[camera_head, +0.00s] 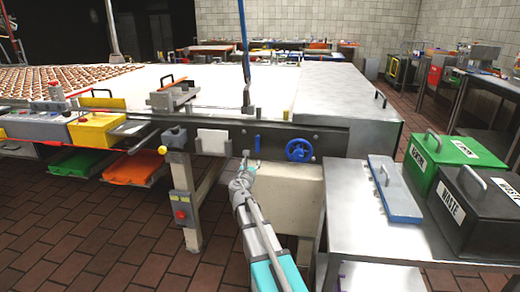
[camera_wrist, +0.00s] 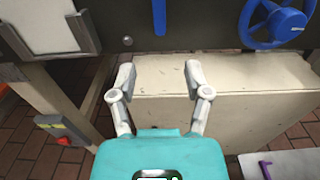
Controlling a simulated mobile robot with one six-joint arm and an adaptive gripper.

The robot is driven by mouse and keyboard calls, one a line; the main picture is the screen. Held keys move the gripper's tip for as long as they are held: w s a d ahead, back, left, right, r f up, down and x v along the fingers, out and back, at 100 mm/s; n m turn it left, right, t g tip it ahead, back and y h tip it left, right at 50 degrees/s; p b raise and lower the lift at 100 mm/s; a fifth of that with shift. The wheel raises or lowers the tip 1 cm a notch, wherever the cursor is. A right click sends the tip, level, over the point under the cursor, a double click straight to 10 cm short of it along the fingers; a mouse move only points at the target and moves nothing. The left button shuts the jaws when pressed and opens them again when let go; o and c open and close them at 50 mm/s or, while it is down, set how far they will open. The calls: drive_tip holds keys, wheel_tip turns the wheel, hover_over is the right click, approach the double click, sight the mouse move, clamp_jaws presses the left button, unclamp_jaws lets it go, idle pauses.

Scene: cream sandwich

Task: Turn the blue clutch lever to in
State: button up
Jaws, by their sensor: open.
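The blue clutch lever (camera_head: 257,144) is a short upright blue bar on the dark side rail of the machine. In the wrist view the lever (camera_wrist: 159,16) hangs at the top centre, its upper end cut off by the frame edge. My gripper (camera_wrist: 158,78) is open and empty, its two grey fingers apart below the lever, in front of the cream box under the rail. In the head view my gripper (camera_head: 246,160) is just below and left of the lever and does not seem to touch it. Any in or out marking is not readable.
A blue handwheel (camera_head: 299,150) sits on the rail right of the lever. A white plate (camera_head: 214,141) is on the rail to the left. A metal table (camera_head: 375,235) with a blue-grey lidded tray (camera_head: 396,190), a green bin (camera_head: 450,155) and a black waste bin (camera_head: 475,210) stands at right.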

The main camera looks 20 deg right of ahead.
sight(257, 148)
drive_tip(key=shift+w, duration=0.15)
drive_tip(key=x, duration=1.3)
drive_tip(key=shift+w+d, duration=0.2)
drive_tip(key=shift+d, duration=0.05)
